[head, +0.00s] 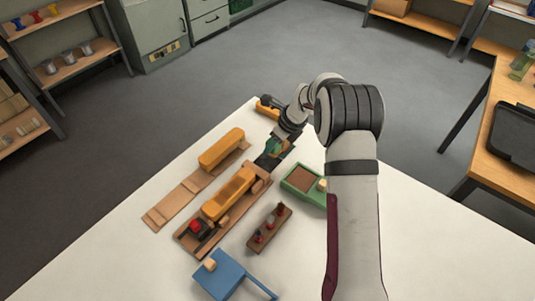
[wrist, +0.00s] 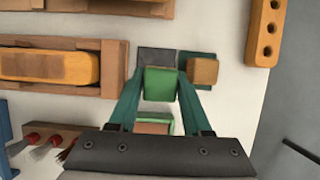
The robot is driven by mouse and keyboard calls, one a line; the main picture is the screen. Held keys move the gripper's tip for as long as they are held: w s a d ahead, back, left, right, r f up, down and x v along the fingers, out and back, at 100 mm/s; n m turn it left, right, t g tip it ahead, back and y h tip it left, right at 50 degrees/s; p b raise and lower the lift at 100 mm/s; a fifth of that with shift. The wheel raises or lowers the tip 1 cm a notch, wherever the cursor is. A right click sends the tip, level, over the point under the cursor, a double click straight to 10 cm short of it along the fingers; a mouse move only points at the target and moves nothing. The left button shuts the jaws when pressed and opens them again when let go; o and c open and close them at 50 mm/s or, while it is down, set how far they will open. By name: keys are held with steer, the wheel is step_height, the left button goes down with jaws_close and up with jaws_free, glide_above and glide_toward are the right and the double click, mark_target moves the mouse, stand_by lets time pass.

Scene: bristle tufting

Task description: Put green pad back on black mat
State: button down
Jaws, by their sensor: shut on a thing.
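My gripper (wrist: 160,82) is shut on the green pad (wrist: 160,84), a small green block held between its two teal fingers. In the head view my gripper (head: 275,147) is near the far end of the table items. The black mat (wrist: 157,57) shows as a dark grey square just beyond the pad in the wrist view, and the pad covers its near part. In the head view the mat (head: 264,162) is partly hidden by my gripper. I cannot tell whether the pad touches the mat.
A wooden block (wrist: 203,71) on a dark green piece sits close right of the pad. A wooden fixture with a yellow-orange body (head: 230,190) is on the left. A green tray (head: 289,183), a brush rack (head: 268,230) and a blue stand (head: 222,279) are nearer. The table's right side is clear.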

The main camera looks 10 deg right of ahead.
mark_target(268, 161)
steer(key=shift+w+a+f, duration=0.45)
steer(key=shift+a+f, duration=0.25)
steer(key=shift+a, duration=0.15)
steer(key=shift+f, duration=1.9)
steer(key=shift+f, duration=0.1)
steer(key=shift+c, duration=1.7)
jaws_free()
